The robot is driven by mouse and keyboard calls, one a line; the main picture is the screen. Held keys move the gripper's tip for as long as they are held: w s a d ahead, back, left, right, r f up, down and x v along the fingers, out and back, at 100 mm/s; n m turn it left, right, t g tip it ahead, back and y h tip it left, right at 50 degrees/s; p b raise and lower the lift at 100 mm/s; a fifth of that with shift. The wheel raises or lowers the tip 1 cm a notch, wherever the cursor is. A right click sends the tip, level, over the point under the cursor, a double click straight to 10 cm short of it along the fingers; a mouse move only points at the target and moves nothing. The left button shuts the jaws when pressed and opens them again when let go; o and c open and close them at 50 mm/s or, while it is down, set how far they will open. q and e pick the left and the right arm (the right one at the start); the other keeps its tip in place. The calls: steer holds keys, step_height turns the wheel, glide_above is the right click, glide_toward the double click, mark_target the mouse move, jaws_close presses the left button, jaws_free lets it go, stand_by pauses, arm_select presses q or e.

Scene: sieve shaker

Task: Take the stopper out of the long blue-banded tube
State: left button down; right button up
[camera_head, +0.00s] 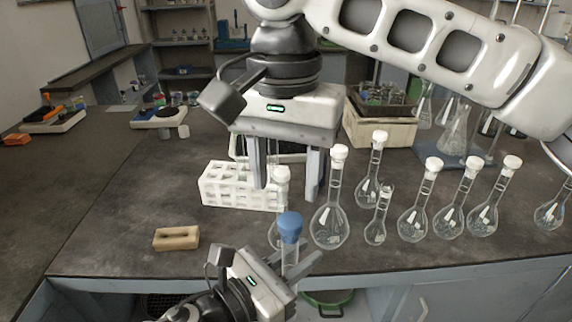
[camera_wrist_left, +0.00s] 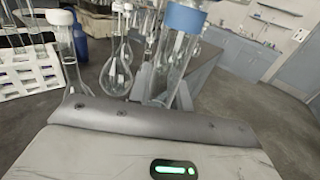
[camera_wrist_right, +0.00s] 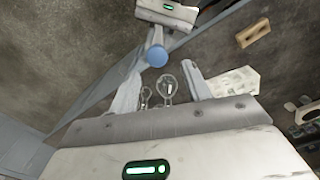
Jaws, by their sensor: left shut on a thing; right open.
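My left gripper (camera_head: 289,264) is shut on the tube below the stopper. In the right wrist view the stopper (camera_wrist_right: 157,56) shows near the fingertips, not gripped.
Several white-stoppered flasks (camera_head: 330,225) stand close to the right of the grippers. A white rack (camera_head: 228,187) is behind on the left, and a tan block (camera_head: 176,238) lies at front left.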

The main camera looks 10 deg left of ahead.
mark_target(290, 218)
step_height(290, 218, down, 8)
steer(key=shift+r, duration=0.2)
steer(key=c, duration=1)
steer(key=shift+s+a+n, duration=0.1)
steer(key=shift+s+n, duration=0.05)
steer(key=shift+n, duration=1.05)
steer(key=n, duration=0.5)
steer(key=shift+r, duration=0.1)
steer(key=n, duration=0.7)
steer(key=shift+d, duration=0.2)
steer(key=n, duration=0.7)
steer(key=shift+d, duration=0.1)
steer(key=n, duration=0.7)
steer(key=shift+w+d+r, duration=0.1)
steer(key=shift+w+d, duration=0.05)
steer(key=shift+w, duration=0.1)
steer(key=shift+r, duration=0.1)
